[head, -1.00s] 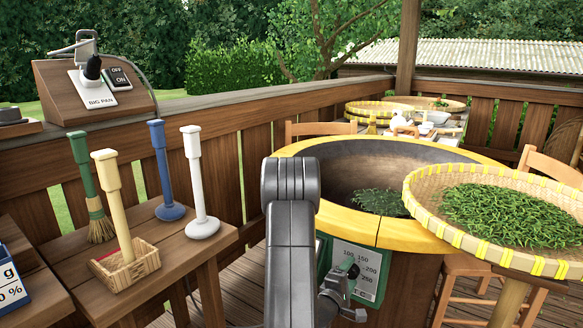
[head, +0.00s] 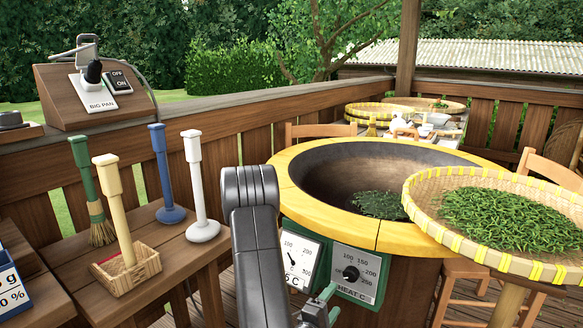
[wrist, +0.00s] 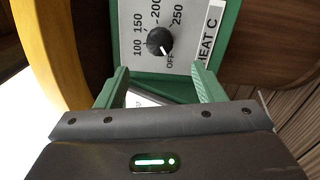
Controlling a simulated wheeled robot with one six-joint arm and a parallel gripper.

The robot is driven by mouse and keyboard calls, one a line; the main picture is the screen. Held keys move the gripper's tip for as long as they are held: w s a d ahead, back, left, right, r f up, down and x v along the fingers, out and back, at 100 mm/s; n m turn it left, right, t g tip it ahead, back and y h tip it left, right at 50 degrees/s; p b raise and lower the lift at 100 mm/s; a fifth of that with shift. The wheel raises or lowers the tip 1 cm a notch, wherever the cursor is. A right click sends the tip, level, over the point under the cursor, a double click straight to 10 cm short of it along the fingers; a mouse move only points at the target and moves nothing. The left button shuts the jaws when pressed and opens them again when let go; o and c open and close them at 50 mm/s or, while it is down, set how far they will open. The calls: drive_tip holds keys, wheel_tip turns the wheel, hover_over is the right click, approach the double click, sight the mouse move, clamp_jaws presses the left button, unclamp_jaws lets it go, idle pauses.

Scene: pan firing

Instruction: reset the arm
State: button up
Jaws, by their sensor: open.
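My arm shows at the bottom middle of the head view, in front of the pan stand. My gripper (wrist: 165,88) has green fingers that are spread apart with nothing between them. In the wrist view it faces the heat control panel, and the black heat knob (wrist: 160,41) lies beyond the fingertips. The knob also shows in the head view (head: 351,273), on the panel below the yellow-rimmed pan (head: 385,232). Some green leaves (head: 379,204) lie in the pan. In the head view only part of the gripper shows, low at the bottom edge.
A wide basket (head: 414,205) of green leaves stands at the right, overlapping the pan's rim. A wooden table (head: 190,250) at the left holds several upright-handled tools. A wooden switch box (head: 58,98) sits on the railing behind it.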

sight(349, 278)
drive_tip(key=b+x, duration=0.1)
drive_tip(key=x, duration=1)
drive_tip(key=shift+w+d, duration=0.1)
drive_tip(key=shift+d, duration=0.15)
drive_tip(key=shift+a+f+m+b, duration=0.1)
drive_tip(key=shift+a+m+b, duration=0.1)
drive_tip(key=shift+m+b, duration=0.55)
drive_tip(key=m, duration=0.3)
drive_tip(key=shift+m+b, duration=0.35)
drive_tip(key=shift+b, duration=0.05)
drive_tip(key=m+b, duration=0.1)
drive_tip(key=m, duration=0.3)
drive_tip(key=m+b, duration=0.1)
drive_tip(key=m, duration=0.9)
drive_tip(key=shift+b, duration=0.4)
drive_tip(key=shift+a, duration=0.1)
